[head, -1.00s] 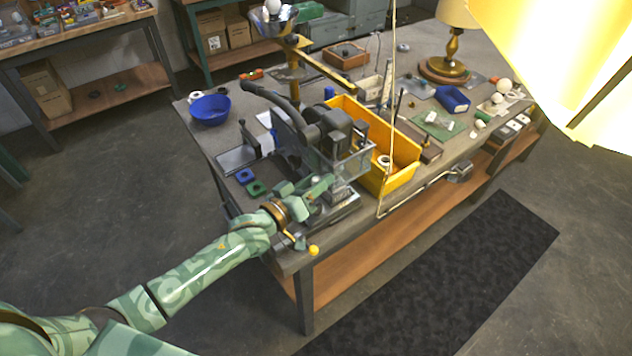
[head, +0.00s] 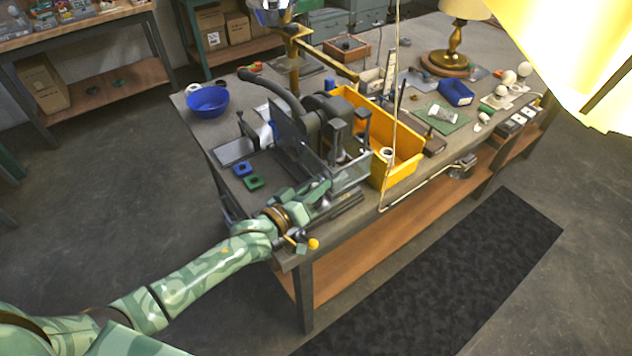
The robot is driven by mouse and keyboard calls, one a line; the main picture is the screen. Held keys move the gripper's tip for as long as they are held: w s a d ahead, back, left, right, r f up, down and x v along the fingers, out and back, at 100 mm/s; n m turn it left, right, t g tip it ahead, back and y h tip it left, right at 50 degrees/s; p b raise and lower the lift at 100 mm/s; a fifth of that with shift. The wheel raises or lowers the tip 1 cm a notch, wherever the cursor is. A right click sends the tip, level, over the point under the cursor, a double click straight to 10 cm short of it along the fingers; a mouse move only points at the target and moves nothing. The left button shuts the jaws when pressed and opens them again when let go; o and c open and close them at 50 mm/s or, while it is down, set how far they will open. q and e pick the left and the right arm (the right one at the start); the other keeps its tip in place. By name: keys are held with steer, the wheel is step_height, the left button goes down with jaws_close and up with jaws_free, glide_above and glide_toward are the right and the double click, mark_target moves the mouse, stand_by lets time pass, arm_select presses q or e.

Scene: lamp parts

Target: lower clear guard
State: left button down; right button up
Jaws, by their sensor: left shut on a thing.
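The clear guard (head: 350,175) is a see-through panel with a thin frame on the front of the dark bench machine (head: 325,125). It sits low at the machine's front, close above the metal base. My left gripper (head: 320,189) reaches in from the lower left and is shut at the guard's near left edge. My own wrist and the small size of the view partly hide the grip. My right gripper is not in view.
A yellow bin (head: 408,150) stands close right of the machine. Blue and green small blocks (head: 254,182) and a blue bowl (head: 208,102) are on the left of the bench. A glowing yellow surface (head: 570,50) fills the upper right. A thin upright cord hangs in front of the bin.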

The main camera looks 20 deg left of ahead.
arm_select(q)
steer(key=shift+r, duration=0.1)
steer(key=c, duration=1.2)
jaws_free()
steer(key=shift+c, duration=0.2)
steer(key=p+v, duration=0.2)
steer(key=v, duration=1.4)
steer(key=shift+s, duration=0.2)
